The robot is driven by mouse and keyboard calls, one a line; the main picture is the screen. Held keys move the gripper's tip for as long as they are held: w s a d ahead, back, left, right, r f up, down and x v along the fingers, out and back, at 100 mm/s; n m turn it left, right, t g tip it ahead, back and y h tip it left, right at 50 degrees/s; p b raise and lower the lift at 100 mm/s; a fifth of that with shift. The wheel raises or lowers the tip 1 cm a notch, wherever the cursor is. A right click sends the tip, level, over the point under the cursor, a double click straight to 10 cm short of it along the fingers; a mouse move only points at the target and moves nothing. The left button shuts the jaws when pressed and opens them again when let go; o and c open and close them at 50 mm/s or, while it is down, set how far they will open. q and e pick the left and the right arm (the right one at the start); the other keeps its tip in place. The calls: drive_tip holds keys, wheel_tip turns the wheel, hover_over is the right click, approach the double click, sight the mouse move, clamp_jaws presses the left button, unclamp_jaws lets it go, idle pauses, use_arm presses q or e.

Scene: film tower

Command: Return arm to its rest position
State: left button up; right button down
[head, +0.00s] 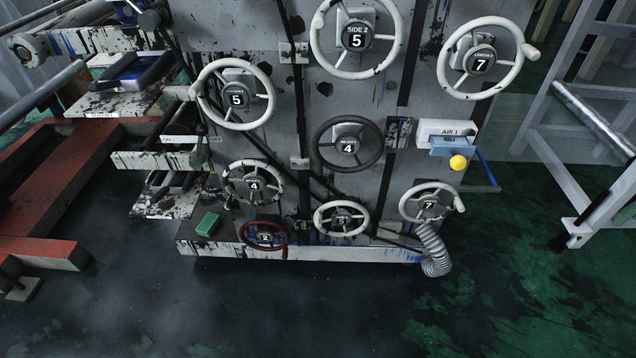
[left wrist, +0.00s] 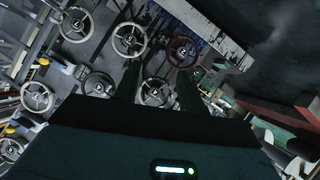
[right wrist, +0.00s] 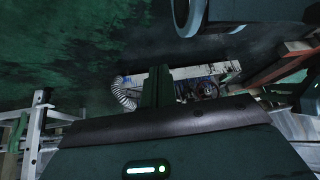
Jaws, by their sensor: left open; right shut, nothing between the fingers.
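My left gripper (left wrist: 160,82) shows in the left wrist view with its two dark fingers spread apart and nothing between them. The panel of valve wheels lies beyond the fingers, and I see no contact with it. My right gripper (right wrist: 157,88) shows in the right wrist view with its fingers together and empty. It points toward the foot of the panel, with the ribbed hose (right wrist: 123,92) to the left of the fingers. I cannot make out either gripper in the head view.
The paint-stained panel (head: 290,90) carries several handwheels, including a dark one (head: 348,145) and a red one (head: 263,234). A yellow ball (head: 458,162) sticks out at its right. A green block (head: 207,224) sits low left. A red frame (head: 70,180) stands left; the front floor is clear.

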use_arm(q)
drive_tip(key=s+a+r+m+g+p, duration=0.1)
drive_tip(key=s+a+r+m+p, duration=0.1)
drive_tip(key=s+r+p, duration=0.3)
drive_tip(key=s+a+r+m+g+y+p, duration=0.1)
drive_tip(key=s+a+r+p, duration=0.3)
drive_tip(key=r, duration=0.6)
drive_tip(key=s+m+g+p, duration=0.1)
drive_tip(key=s+p, duration=0.1)
drive_tip(key=s, duration=0.1)
drive_tip(key=shift+s+y+p, duration=0.25)
drive_tip(key=shift+y+p, duration=0.05)
use_arm(e)
drive_tip(key=w+r+t, duration=0.1)
drive_tip(key=w+r, duration=0.2)
drive_tip(key=r, duration=0.4)
drive_tip(key=w+r+t, duration=0.1)
drive_tip(key=w+r, duration=0.3)
drive_tip(key=r, duration=0.4)
drive_tip(key=shift+w+a, duration=0.15)
drive_tip(key=shift+a, duration=0.1)
drive_tip(key=shift+w+d+t, duration=0.1)
drive_tip(key=shift+w+t, duration=0.05)
drive_tip(key=shift+t, duration=0.15)
